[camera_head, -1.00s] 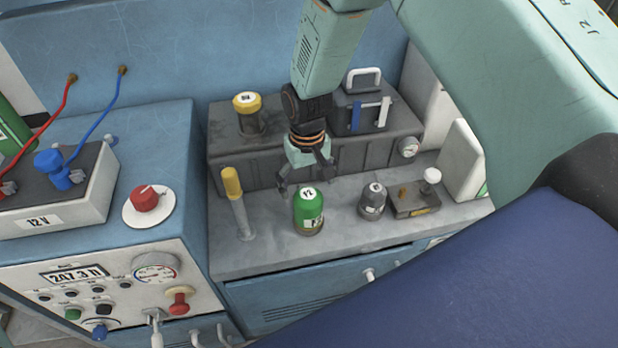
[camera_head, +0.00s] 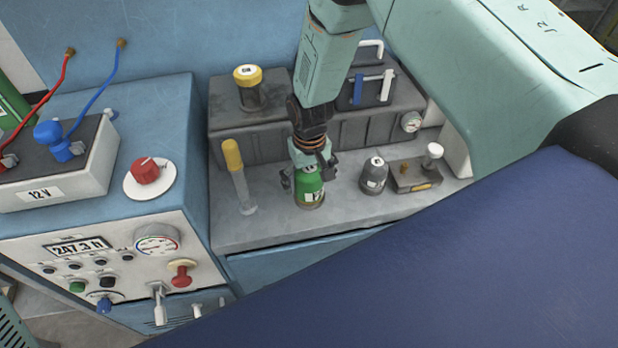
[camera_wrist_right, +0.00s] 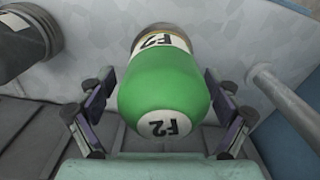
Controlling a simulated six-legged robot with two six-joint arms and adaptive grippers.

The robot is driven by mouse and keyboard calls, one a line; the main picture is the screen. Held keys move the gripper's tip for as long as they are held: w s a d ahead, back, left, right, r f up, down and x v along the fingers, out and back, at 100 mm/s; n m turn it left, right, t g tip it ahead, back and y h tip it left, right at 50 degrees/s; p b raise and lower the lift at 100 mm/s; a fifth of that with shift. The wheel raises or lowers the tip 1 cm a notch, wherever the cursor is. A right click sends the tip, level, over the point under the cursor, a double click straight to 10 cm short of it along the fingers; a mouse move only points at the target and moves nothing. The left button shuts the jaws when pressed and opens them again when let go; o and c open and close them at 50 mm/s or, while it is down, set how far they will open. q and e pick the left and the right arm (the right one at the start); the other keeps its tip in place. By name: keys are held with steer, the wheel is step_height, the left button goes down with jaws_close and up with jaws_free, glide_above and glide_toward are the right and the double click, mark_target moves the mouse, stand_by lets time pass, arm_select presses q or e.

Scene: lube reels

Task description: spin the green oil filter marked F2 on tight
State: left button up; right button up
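The green oil filter (camera_head: 309,186) stands upright on the grey bench ledge. In the right wrist view the filter (camera_wrist_right: 165,95) shows two F2 labels, on its top and on a white band on its side. My right gripper (camera_head: 308,180) is over the filter from above, with its fingers down on either side. In the right wrist view its fingers (camera_wrist_right: 162,112) are spread, with a visible gap between each pad and the filter. The filter's base and seat are partly hidden. My left gripper is not in view.
A grey filter (camera_head: 374,176) stands just right of the green one, beside a small block with a white knob (camera_head: 433,152). A yellow-capped tube (camera_head: 238,170) stands left. Behind is a dark tank (camera_head: 350,128) with a yellow-capped neck (camera_head: 248,82).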

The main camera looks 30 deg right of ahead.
steer(key=shift+c, duration=0.6)
steer(key=shift+w+a, duration=0.1)
steer(key=shift+a, duration=0.1)
steer(key=c, duration=0.3)
steer(key=shift+c, duration=0.8)
steer(key=shift+d, duration=0.1)
steer(key=c, duration=0.8)
steer(key=m+p, duration=0.1)
steer(key=m, duration=0.2)
steer(key=shift+c, duration=0.2)
steer(key=shift+d+m, duration=0.1)
steer(key=shift+m, duration=1)
